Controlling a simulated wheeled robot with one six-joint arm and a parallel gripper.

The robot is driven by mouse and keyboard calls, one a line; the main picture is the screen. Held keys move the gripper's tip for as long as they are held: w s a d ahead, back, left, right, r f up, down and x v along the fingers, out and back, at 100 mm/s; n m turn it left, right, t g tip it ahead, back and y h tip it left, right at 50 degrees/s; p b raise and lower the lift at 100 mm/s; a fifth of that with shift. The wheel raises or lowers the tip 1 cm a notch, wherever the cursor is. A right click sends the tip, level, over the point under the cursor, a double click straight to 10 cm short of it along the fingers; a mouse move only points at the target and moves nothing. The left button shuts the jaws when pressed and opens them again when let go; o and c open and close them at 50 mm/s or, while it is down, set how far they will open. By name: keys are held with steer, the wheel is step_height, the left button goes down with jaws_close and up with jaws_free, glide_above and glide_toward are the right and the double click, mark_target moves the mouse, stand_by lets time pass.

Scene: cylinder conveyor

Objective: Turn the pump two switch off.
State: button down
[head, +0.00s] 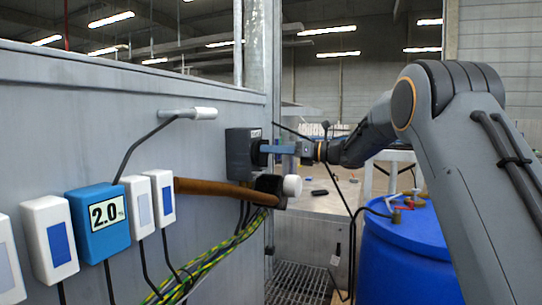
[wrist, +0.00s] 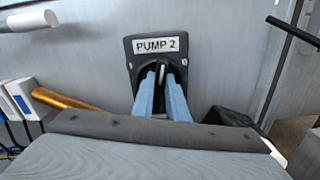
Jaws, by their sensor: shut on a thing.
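The pump two switch is a dark box on the grey wall panel. In the wrist view its dark plate (wrist: 128,62) carries a white label reading PUMP 2 (wrist: 156,45). In the head view the switch box (head: 238,154) stands out from the panel near its right end. My gripper (wrist: 161,80) has two pale blue fingers reaching the switch's round recess. It is shut on the switch's thin upright handle (wrist: 162,74). In the head view my gripper (head: 268,148) meets the box from the right. The fingers hide the lower part of the switch.
A brown hammer handle (head: 215,190) juts out along the panel below the switch. White boxes and a blue 2.0 meter (head: 98,222) are at the left. Above is a rod with a white grip (head: 202,113). A blue barrel (head: 408,250) stands at the right beneath my arm.

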steer(key=m+b, duration=0.1)
steer(key=m, duration=0.3)
steer(key=m+b, duration=0.1)
steer(key=m, duration=0.2)
steer(key=shift+w+d+f+b, duration=0.15)
steer(key=shift+w+f+b, duration=0.1)
steer(key=shift+w+b, duration=0.1)
steer(key=shift+w+f+m+p, duration=0.15)
steer(key=shift+m+p, duration=0.15)
steer(key=shift+m, duration=1.1)
steer(key=shift+s+f+m+p, duration=0.1)
steer(key=shift+m+p, duration=0.15)
steer(key=shift+m, duration=1.15)
steer(key=shift+w+f+m+p, duration=0.15)
steer(key=shift+m+p, duration=0.15)
steer(key=shift+m, duration=1.1)
steer(key=c, duration=1.7)
jaws_free()
steer(key=shift+c, duration=0.2)
steer(key=shift+d, duration=0.15)
